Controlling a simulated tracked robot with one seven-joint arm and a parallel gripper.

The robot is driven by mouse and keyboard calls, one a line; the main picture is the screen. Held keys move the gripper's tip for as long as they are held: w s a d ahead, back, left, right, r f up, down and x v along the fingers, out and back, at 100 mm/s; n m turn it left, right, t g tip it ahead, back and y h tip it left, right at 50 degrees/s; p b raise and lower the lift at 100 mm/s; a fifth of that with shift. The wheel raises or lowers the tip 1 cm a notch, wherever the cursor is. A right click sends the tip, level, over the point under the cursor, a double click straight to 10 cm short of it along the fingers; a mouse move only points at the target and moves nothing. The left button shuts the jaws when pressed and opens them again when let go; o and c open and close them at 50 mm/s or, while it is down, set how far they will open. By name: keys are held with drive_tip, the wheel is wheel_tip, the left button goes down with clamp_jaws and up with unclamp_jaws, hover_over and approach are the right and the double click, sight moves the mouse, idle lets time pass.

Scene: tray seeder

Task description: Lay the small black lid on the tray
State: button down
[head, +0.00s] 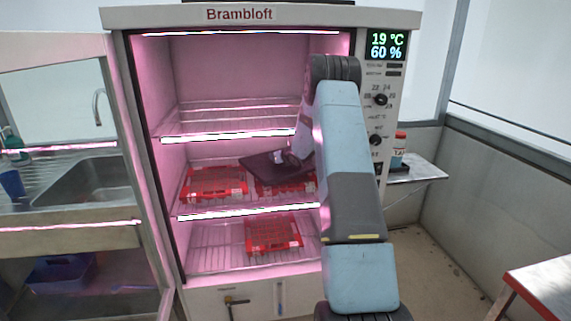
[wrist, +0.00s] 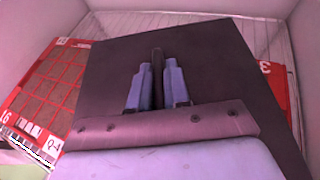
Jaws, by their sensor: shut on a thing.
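The black lid (head: 262,168), a flat dark square plate, is inside the lit cabinet at the middle shelf. My gripper (head: 290,157) is shut on its raised grip; in the wrist view the two fingers (wrist: 158,85) pinch this upright ridge, and the lid (wrist: 210,60) fills the middle. The lid is over the right red tray (head: 287,189) on that shelf and hides most of it; the tray's red edge with a "3" shows at right in the wrist view (wrist: 272,72). I cannot tell whether lid and tray touch.
Another red tray (head: 214,183), with brown cells and a "Q-4" label, stands to the left on the same shelf. A third red tray (head: 272,236) is on the lower shelf. The upper wire shelf (head: 230,116) is empty. The open glass door (head: 75,240) stands left.

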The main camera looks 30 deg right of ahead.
sight(298, 171)
drive_tip(key=shift+s+d, duration=0.2)
drive_tip(key=shift+d, duration=0.55)
drive_tip(key=shift+s+d, duration=0.2)
drive_tip(key=shift+d, duration=0.5)
drive_tip(key=shift+s+d+f, duration=0.1)
drive_tip(key=shift+d+f, duration=0.1)
drive_tip(key=shift+f, duration=0.7)
drive_tip(key=shift+s+d+f, duration=0.1)
drive_tip(key=shift+d+f, duration=0.1)
drive_tip(key=shift+f, duration=0.65)
drive_tip(key=c, duration=1.1)
unclamp_jaws()
drive_tip(key=v, duration=1.2)
